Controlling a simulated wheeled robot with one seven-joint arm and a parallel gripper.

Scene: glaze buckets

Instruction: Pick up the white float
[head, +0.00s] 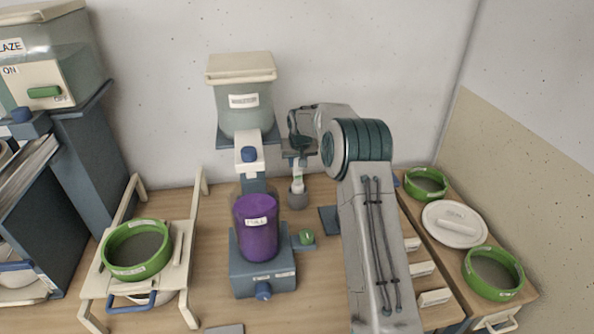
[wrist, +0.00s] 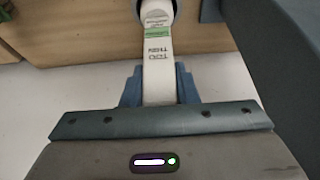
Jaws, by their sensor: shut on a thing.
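The white float (head: 297,177) is a slim upright stick at the back of the table, right of the dispenser. In the wrist view the float (wrist: 158,72) shows a green band and dark lettering that reads "TOO THIN". My gripper (head: 299,154) is at its upper part, and in the wrist view the blue fingers of my gripper (wrist: 158,88) are shut on it from both sides. Its lower end meets the mouth of a small grey cup (head: 298,200). I cannot tell how deep it sits in the cup.
A blue dispenser stand (head: 262,278) with a purple cylinder (head: 257,228) and a lidded hopper (head: 245,105) stands just left. A green-rimmed sieve (head: 137,270) rests on a rack at left. Green rings and a white lid (head: 455,232) lie at right.

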